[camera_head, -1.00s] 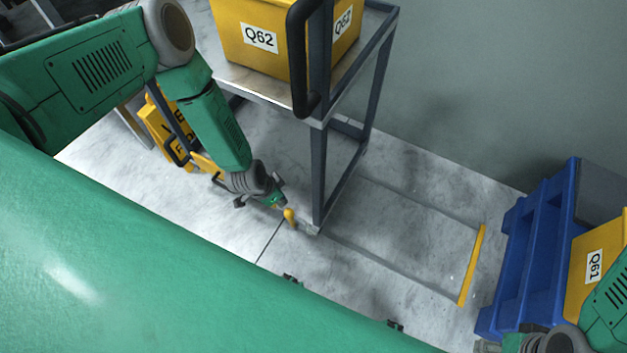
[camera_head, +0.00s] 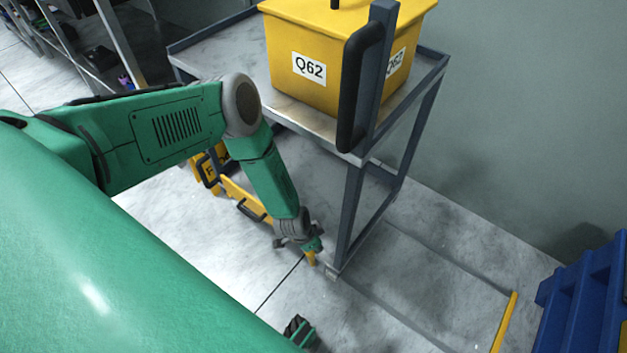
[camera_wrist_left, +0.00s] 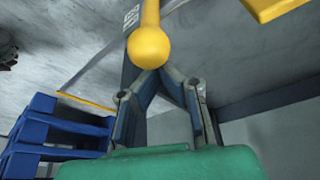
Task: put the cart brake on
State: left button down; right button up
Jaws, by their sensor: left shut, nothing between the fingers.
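The cart (camera_head: 440,72) is a grey metal frame with a dark upright handle (camera_head: 361,85). A small yellow brake lever (camera_head: 311,258) with a round knob is low by its near bottom corner. My left gripper (camera_head: 313,245) reaches down beside that corner, at the lever. In the left wrist view the yellow knob (camera_wrist_left: 148,46) is just beyond the closed fingertips (camera_wrist_left: 155,73). They look very near or touching; I cannot tell which. The fingers are shut and empty. The lever's pivot and the wheel are not clear. My right gripper is out of view.
A yellow Q62 bin (camera_head: 310,90) sits on the cart's top. Floor between is clear.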

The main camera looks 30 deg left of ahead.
pick_arm(q)
jog(key=shift+w+d+f, duration=0.15)
jog(key=shift+d+f, duration=0.15)
jog(key=shift+d, duration=0.05)
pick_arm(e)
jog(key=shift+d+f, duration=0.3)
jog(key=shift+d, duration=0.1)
pick_arm(q)
jog(key=shift+a, duration=0.15)
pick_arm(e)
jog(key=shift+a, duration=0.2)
